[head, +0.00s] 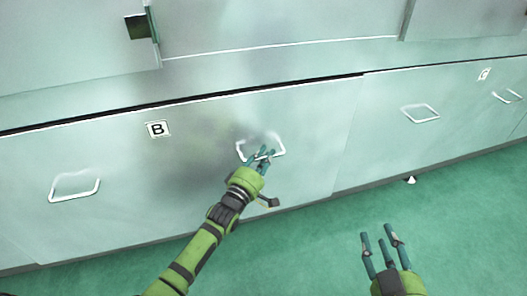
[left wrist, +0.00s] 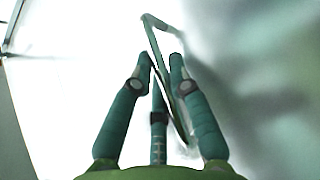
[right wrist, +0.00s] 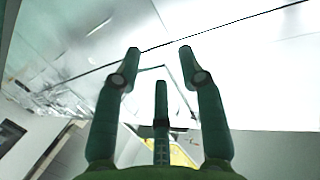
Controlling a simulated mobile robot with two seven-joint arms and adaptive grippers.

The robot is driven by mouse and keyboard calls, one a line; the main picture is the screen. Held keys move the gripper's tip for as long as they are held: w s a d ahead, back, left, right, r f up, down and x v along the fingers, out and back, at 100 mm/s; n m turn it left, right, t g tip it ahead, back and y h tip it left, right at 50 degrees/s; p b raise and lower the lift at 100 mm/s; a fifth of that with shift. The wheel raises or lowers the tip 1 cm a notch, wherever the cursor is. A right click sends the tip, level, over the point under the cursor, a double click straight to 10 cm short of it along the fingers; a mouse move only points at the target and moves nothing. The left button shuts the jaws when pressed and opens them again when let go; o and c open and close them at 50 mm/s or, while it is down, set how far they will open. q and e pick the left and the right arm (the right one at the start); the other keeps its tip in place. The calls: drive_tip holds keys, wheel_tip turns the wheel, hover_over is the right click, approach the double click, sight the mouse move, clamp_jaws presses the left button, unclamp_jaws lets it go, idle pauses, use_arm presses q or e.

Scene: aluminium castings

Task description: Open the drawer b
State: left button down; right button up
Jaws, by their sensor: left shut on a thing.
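Drawer B (head: 205,170) is a wide pale metal front with a "B" label (head: 158,129) at its upper middle. It has two white loop handles, a left handle (head: 74,188) and a right handle (head: 277,148). My left gripper (head: 262,154) is at the right handle, shut on its lower bar. The left wrist view shows the handle (left wrist: 152,32) passing between the fingers (left wrist: 160,62). My right gripper (head: 378,236) is open and empty, in front of the cabinet over the green floor; its spread fingers also show in the right wrist view (right wrist: 158,55).
Another drawer front with a handle (head: 420,113) and a label (head: 484,74) lies to the right. A dark gap runs along the top edge of the drawers. The green floor (head: 460,210) in front is clear except for a small white object (head: 410,180) by the cabinet base.

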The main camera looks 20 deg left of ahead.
drive_tip(key=s+d+f+m+g+h+p, duration=0.1)
drive_tip(key=s+d+f+g+h+p, duration=0.1)
drive_tip(key=s+d+f+g, duration=0.35)
drive_tip(key=s+d+f+m+g+h+p, duration=0.1)
drive_tip(key=s+d+f+g+h+p, duration=0.1)
drive_tip(key=s+f+g, duration=0.6)
use_arm(q)
drive_tip(key=s+d+p, duration=0.3)
drive_tip(key=s+d, duration=0.5)
drive_tip(key=s, duration=0.4)
drive_tip(key=s+d+p, duration=0.3)
drive_tip(key=s+d, duration=0.6)
drive_tip(key=s, duration=0.4)
use_arm(e)
drive_tip(key=s+f, duration=0.3)
drive_tip(key=f, duration=1.5)
drive_tip(key=shift+s+d+f+n, duration=0.15)
drive_tip(key=shift+f+n, duration=0.05)
drive_tip(key=shift+n, duration=0.1)
use_arm(q)
drive_tip(key=shift+s+f, duration=0.1)
drive_tip(key=c, duration=1.2)
unclamp_jaws()
drive_tip(key=shift+o, duration=0.2)
